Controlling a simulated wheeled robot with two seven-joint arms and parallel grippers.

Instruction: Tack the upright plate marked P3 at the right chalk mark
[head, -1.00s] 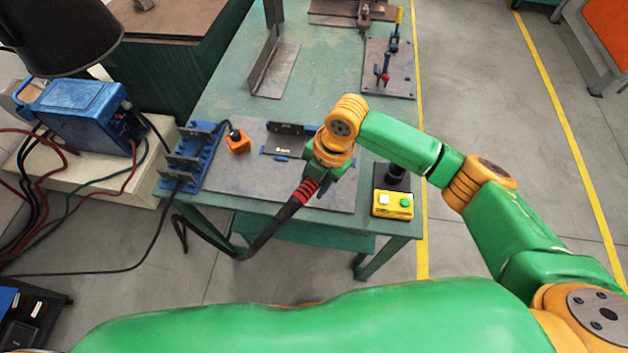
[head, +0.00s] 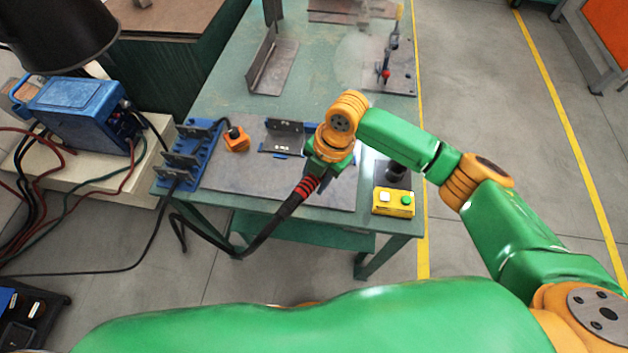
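My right gripper (head: 325,166) is mostly hidden under its wrist, over the front plate of the bench. It appears shut on a welding torch (head: 312,183), whose red-ringed cable end points down-left; the torch tip is hidden. A small dark upright plate (head: 285,136) with pale marks stands on a flat base piece (head: 272,151), just left of the wrist. The marks are too small to read, so I cannot confirm P3. No chalk mark can be made out, and whether the tip touches the plate is hidden. My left gripper is out of view.
An orange block (head: 236,140) and a blue slotted rack (head: 188,155) stand left of the plate. A yellow button box (head: 393,202) is at the front right. An angled metal piece (head: 272,70) and a clamp fixture (head: 386,70) are farther back. The torch cable hangs off the front edge.

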